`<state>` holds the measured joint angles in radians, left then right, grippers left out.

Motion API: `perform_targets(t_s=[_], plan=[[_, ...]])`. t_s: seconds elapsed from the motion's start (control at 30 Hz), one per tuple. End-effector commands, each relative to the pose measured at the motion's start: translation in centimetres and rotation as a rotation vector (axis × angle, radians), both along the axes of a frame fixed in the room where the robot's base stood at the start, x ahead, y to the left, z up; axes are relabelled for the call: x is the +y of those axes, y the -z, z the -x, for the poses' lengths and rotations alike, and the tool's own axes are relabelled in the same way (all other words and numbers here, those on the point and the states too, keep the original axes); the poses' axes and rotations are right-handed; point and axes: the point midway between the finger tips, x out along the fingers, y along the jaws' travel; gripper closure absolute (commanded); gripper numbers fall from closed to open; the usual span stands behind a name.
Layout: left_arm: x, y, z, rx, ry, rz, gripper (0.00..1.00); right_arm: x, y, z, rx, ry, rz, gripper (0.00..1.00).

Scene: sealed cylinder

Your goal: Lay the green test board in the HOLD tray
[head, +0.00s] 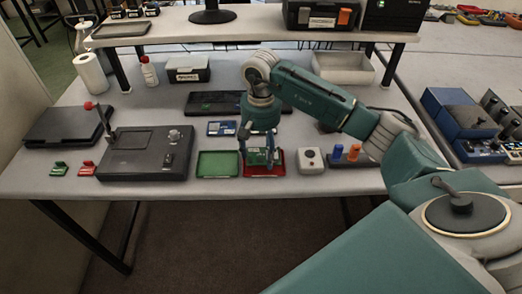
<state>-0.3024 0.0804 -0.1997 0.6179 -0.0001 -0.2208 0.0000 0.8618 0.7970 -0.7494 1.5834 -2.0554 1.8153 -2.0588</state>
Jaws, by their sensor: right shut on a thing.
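My right gripper (257,154) points down at the front middle of the table in the head view. It is shut on the green test board (258,157), which is partly hidden by the fingers. The board is over or in the red tray (265,173); I cannot tell whether it touches the tray floor. An empty green tray (217,164) lies just left of the red tray. No HOLD label is readable on either tray. My left gripper is not in view.
A white box with a round button (311,160) stands right of the red tray, with blue and orange pieces (345,153) beyond it. A blue board (221,128) lies behind the green tray. A dark test fixture (147,153) stands to the left.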

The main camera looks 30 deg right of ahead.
Motion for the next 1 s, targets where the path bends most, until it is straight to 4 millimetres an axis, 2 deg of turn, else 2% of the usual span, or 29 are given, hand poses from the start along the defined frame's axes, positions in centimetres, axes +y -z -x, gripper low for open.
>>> perform_targets(t_s=[0.1,0.87,0.9,0.97,1.0], plan=[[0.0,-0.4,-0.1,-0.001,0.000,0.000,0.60,-0.1,1.0,0.0,0.001,0.002,0.001,0.67],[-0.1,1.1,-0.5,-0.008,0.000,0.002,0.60,0.0,2.2,0.0,0.000,0.001,0.000,0.67],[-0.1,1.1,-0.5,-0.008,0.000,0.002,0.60,0.0,2.2,0.0,0.001,0.000,0.001,0.30],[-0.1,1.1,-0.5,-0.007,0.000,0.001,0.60,0.0,2.2,0.1,0.001,0.000,0.000,0.18],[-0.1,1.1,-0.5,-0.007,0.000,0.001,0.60,0.0,2.2,0.1,0.001,0.000,0.000,0.17]])
